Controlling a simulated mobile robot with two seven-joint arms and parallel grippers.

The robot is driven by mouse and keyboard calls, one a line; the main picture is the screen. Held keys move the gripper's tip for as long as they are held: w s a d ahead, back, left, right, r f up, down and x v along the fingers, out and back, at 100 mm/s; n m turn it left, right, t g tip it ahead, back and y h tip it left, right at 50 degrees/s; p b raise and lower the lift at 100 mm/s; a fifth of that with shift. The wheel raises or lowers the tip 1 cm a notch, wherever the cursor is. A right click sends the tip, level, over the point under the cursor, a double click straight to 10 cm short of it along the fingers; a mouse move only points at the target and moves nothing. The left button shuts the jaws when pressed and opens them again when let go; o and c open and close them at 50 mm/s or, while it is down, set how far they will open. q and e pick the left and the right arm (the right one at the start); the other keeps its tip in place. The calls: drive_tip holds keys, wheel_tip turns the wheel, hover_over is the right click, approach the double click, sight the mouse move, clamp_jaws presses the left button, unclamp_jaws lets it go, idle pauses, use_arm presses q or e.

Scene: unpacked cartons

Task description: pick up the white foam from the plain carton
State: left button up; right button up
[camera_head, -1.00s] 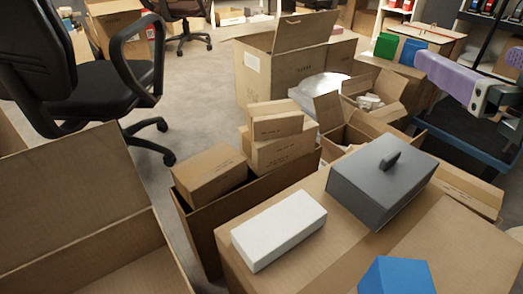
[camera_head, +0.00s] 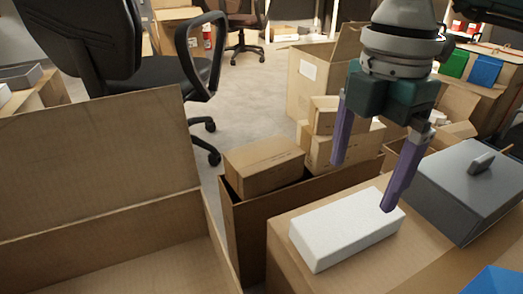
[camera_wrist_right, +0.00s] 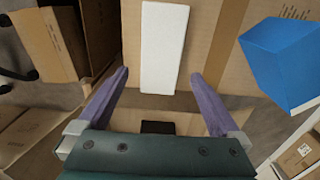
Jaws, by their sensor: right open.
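The white foam (camera_head: 346,230) is a rectangular block lying flat on top of the closed plain carton (camera_head: 282,250). My right gripper (camera_head: 365,185) is open and empty, with its purple fingers pointing down over the far side of the foam. One finger overlaps the foam's right end in the head view; I cannot tell if it touches. In the right wrist view the foam (camera_wrist_right: 163,50) lies ahead of the open fingers, roughly centred between them, on the carton (camera_wrist_right: 205,35). My left gripper is not in view.
A grey box with a handle (camera_head: 462,185) sits right of the foam, and a blue block (camera_head: 495,281) is at the front right. A carton holding smaller boxes (camera_head: 262,165) stands behind. A large open carton (camera_head: 100,225) fills the left.

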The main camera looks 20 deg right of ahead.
sight(350, 217)
wheel_tip(350, 217, down, 5)
drive_tip(key=b, duration=0.2)
drive_tip(key=shift+s+r+b, duration=0.1)
drive_tip(key=shift+b, duration=0.25)
wheel_tip(350, 217, down, 5)
drive_tip(key=b, duration=0.4)
drive_tip(key=shift+d, duration=0.15)
drive_tip(key=shift+c, duration=0.2)
drive_tip(key=c, duration=1)
